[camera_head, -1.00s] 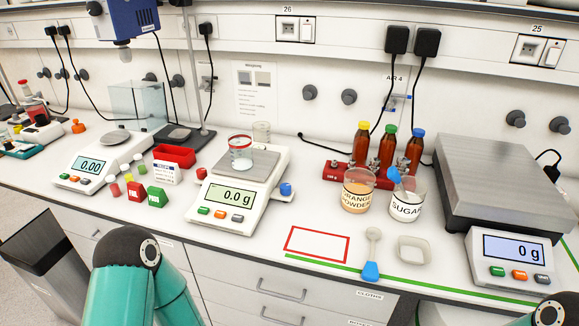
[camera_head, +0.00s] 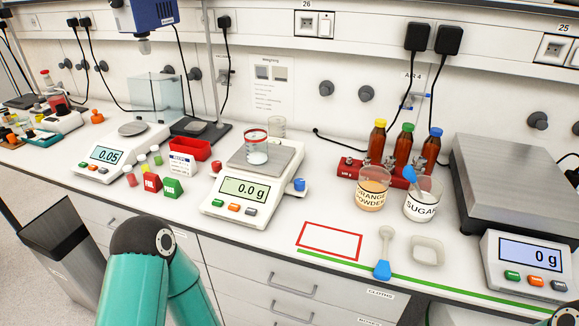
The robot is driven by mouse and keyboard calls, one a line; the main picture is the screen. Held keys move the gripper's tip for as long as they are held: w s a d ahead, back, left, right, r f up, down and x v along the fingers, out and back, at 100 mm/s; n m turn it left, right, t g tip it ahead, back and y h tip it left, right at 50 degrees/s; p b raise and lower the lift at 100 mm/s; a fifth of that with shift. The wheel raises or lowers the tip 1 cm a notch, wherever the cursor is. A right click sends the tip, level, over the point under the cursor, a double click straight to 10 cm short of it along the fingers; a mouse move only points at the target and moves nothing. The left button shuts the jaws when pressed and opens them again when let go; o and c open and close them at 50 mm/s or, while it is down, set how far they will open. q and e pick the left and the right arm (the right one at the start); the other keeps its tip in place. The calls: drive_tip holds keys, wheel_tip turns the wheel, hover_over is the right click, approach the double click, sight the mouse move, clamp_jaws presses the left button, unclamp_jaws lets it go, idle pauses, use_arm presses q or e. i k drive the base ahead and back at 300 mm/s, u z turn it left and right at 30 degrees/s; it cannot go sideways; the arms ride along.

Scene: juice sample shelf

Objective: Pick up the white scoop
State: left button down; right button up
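A scoop (camera_head: 384,253) with a pale, whitish bowl and shaft and a blue handle lies flat on the white bench, its handle toward the front edge. It lies between a red-outlined rectangle (camera_head: 331,259) and a small white weighing dish (camera_head: 427,251). Another blue-handled utensil (camera_head: 422,188) stands tilted in the beaker labelled SUGAR (camera_head: 421,206); its lower end is hidden. My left arm shows only as teal links at the bottom, and a sliver of my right arm shows at the bottom right. Neither gripper is in view.
The ORANGE POWDER beaker (camera_head: 372,195) and a red bottle rack (camera_head: 359,171) stand behind the scoop. A large scale (camera_head: 513,182) is at the right; a balance (camera_head: 250,187) is left of the rectangle. A green line (camera_head: 470,292) runs along the front edge.

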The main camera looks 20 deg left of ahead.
sight(382, 271)
drive_tip(key=u, duration=1.05)
drive_tip(key=k, duration=0.95)
drive_tip(key=z, duration=0.65)
drive_tip(key=i, duration=1)
